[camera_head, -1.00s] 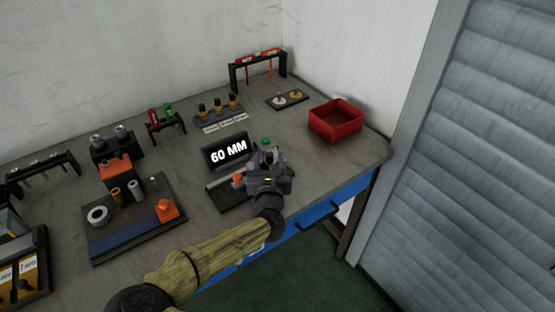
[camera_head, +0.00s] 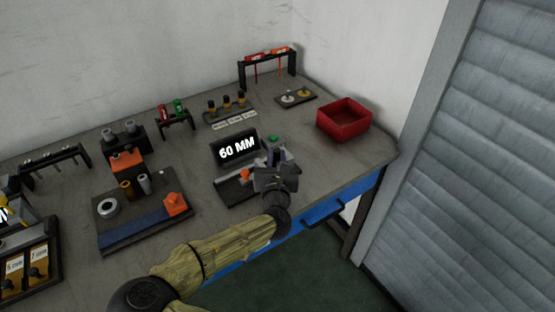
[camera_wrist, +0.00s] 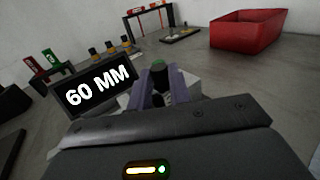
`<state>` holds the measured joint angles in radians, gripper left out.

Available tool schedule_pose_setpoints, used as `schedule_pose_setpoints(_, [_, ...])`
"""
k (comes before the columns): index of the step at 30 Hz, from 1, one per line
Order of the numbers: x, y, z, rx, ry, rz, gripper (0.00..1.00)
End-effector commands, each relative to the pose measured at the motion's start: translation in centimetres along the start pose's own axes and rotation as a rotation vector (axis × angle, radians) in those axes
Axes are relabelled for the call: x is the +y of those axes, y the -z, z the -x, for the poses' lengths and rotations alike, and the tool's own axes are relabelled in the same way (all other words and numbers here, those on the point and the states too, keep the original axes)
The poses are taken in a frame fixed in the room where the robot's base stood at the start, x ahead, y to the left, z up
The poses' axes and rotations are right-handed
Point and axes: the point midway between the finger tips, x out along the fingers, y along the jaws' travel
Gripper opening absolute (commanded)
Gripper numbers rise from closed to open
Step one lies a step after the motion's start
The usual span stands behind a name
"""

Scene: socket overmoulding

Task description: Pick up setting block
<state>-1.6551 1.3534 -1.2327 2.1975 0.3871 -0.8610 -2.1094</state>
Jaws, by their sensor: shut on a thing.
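My gripper (camera_head: 277,160) is over the front of the bench, just right of the black display reading 60 MM (camera_head: 237,148). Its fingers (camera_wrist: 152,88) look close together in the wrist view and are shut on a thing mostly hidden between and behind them. A pale grey block (camera_wrist: 187,84) shows right behind the fingers; I take it as the setting block. Its contact with the fingers and its lower side are hidden by my gripper. The display also shows in the wrist view (camera_wrist: 97,87), left of the fingers.
A red open bin (camera_head: 344,121) stands at the bench's right end. A green button (camera_head: 273,138) is behind my gripper. A dark fixture board (camera_head: 150,225) with an orange block (camera_head: 175,204) lies to the left. Small racks stand along the back. Bare bench lies between gripper and bin.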

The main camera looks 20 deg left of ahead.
Motion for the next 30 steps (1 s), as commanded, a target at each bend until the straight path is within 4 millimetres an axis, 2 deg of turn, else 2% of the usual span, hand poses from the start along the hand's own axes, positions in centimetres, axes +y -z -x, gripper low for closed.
schedule_pose_setpoints(8, [-0.1,-4.7,0.0,-0.005,0.001,-0.005,0.0])
schedule_pose_setpoints(15, [-0.1,-11.1,0.0,-0.006,0.0,-0.006,0.0])
schedule_pose_setpoints(21, [-0.1,-15.5,0.0,-0.003,0.001,-0.003,0.0])
schedule_pose_setpoints(25, [-0.1,-17.1,0.0,-0.003,-0.001,-0.004,0.0])
schedule_pose_setpoints(30, [-0.1,-17.8,0.0,-0.002,0.002,-0.001,0.0])
